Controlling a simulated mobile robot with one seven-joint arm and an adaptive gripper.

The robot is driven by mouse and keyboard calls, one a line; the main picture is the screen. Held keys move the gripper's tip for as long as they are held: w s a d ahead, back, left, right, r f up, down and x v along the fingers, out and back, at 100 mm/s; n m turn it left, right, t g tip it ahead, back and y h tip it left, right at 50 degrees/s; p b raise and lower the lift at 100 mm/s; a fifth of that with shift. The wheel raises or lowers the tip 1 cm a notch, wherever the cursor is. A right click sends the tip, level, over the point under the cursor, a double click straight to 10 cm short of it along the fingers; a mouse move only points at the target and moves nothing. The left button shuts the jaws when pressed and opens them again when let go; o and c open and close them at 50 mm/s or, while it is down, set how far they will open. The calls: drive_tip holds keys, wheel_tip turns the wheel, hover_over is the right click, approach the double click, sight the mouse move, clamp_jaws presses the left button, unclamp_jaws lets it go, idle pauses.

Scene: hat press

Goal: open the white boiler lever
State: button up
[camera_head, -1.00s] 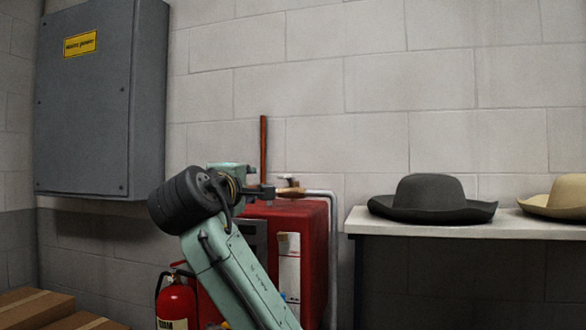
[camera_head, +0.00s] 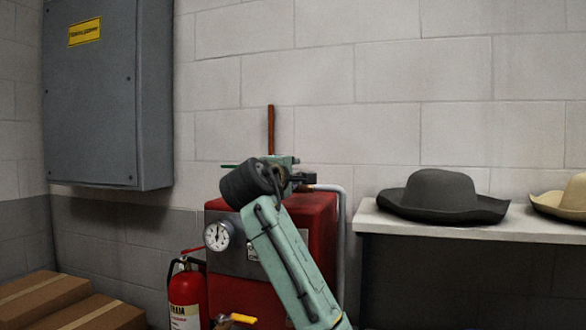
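The red boiler (camera_head: 322,215) stands against the wall in the middle of the head view, with a round white gauge (camera_head: 217,236) on its front. My gripper (camera_head: 303,179) is over the boiler's top, near the brass and grey pipe fitting at its back. My arm crosses in front of the boiler and covers part of its front. I cannot make out the white lever now; the gripper and wrist cover the area by the fitting. The gripper is small and dark here, and I cannot tell whether it is open or holds anything.
A fire extinguisher (camera_head: 186,295) stands left of the boiler, near a yellow-handled valve (camera_head: 243,319). A white shelf (camera_head: 400,226) with a dark hat (camera_head: 440,195) and a beige hat (camera_head: 572,197) is at right. A grey cabinet (camera_head: 105,100) hangs at left above cardboard boxes (camera_head: 40,290).

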drive_tip(key=shift+c, duration=0.3)
clamp_jaws()
idle(0.6)
